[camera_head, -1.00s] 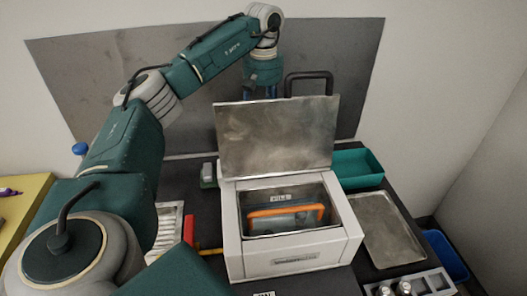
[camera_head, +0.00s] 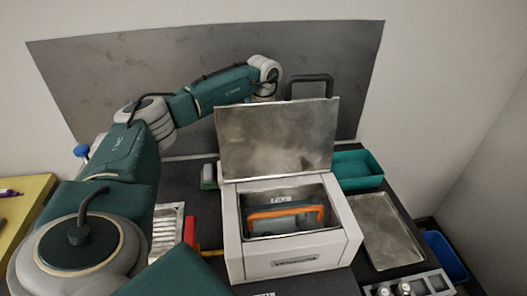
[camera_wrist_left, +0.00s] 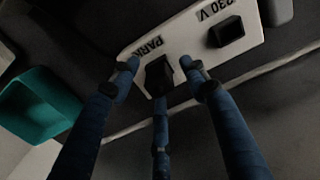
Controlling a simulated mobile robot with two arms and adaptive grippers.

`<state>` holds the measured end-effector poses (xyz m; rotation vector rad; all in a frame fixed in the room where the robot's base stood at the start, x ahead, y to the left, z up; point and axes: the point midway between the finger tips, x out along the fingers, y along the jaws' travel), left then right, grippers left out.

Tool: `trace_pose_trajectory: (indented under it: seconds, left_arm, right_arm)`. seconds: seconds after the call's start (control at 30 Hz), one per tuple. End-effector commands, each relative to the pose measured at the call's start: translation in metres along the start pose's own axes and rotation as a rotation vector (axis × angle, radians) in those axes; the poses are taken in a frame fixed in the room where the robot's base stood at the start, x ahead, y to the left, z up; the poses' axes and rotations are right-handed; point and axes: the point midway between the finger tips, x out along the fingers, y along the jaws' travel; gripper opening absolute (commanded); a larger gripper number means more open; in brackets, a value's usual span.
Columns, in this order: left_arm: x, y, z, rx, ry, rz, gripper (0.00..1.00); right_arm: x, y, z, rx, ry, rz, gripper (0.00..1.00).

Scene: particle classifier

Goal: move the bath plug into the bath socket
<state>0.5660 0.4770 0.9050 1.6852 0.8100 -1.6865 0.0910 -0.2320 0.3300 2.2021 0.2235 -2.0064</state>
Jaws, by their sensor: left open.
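In the left wrist view, a white plate (camera_wrist_left: 188,50) carries the labels "PARK" and "230 V". A black block (camera_wrist_left: 158,74), which looks like the bath plug, sits by "PARK". A black squarish piece (camera_wrist_left: 227,33), apparently the socket, is by "230 V". My left gripper (camera_wrist_left: 162,72) is open, its blue fingers spread around the block by "PARK"; I cannot tell if they touch it. In the head view that gripper is hidden behind the raised lid (camera_head: 275,137) of the white bath (camera_head: 292,262). My right gripper is not in view.
An orange-handled rack (camera_head: 287,212) sits inside the bath. A teal bin (camera_head: 358,169) and a metal tray (camera_head: 384,230) stand to its right. A black handle-shaped frame (camera_head: 309,78) rises behind the lid. A teal bin (camera_wrist_left: 38,105) also shows in the left wrist view.

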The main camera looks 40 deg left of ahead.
Motion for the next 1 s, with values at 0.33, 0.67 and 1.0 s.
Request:
trace_pose_trajectory:
  seconds: [0.33, 0.67, 1.0]
  left_arm:
    - [0.001, 0.0, 0.0, 0.0, 0.0, 0.0, 0.17]
    - [0.0, 0.0, 0.0, 0.0, 0.001, 0.0, 0.0]
    - [-0.025, 0.001, -0.002, -0.001, 0.004, 0.004, 0.0]
  right_arm:
    - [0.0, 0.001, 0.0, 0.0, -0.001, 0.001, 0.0]
    - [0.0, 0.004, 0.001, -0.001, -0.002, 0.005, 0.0]
    - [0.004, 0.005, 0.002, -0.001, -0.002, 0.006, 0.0]
